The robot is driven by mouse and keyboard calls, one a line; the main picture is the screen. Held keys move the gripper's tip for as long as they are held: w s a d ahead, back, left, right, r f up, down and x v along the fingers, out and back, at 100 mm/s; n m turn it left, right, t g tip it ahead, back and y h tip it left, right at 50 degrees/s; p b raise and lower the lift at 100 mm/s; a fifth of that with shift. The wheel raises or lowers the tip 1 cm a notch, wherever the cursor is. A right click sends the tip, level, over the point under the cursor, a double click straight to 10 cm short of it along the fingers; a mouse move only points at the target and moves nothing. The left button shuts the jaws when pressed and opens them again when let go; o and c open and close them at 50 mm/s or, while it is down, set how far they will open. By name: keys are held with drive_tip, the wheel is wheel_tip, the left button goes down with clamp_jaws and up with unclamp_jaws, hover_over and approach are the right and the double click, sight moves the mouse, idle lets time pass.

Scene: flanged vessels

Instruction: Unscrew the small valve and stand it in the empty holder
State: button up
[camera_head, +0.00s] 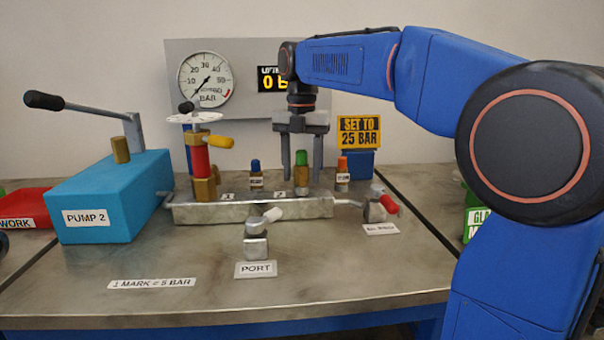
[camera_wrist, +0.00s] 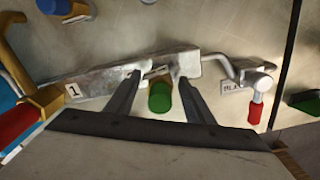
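A small green-capped valve (camera_head: 302,160) with a brass body stands upright at the metal manifold block (camera_head: 250,208). My gripper (camera_head: 302,182) points down over it, with one finger on each side. In the wrist view, the green cap (camera_wrist: 160,97) lies between the two spread fingers of my gripper (camera_wrist: 159,76), with gaps on both sides. A blue-capped piece (camera_head: 255,167) and an orange-capped piece (camera_head: 342,165) stand behind the block, each with a small label. I cannot make out an empty holder.
A red valve (camera_head: 200,158) with a yellow handle and white disc stands at the block's left end. A blue pump (camera_head: 115,195) is further left. A red-handled tap (camera_head: 378,205) is at the right, a port fitting (camera_head: 256,240) in front. The front bench is mostly clear.

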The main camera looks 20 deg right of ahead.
wheel_tip(320, 180, up, 17)
drive_tip(key=shift+r, duration=0.2)
idle(0.6)
drive_tip(key=shift+c, duration=0.3)
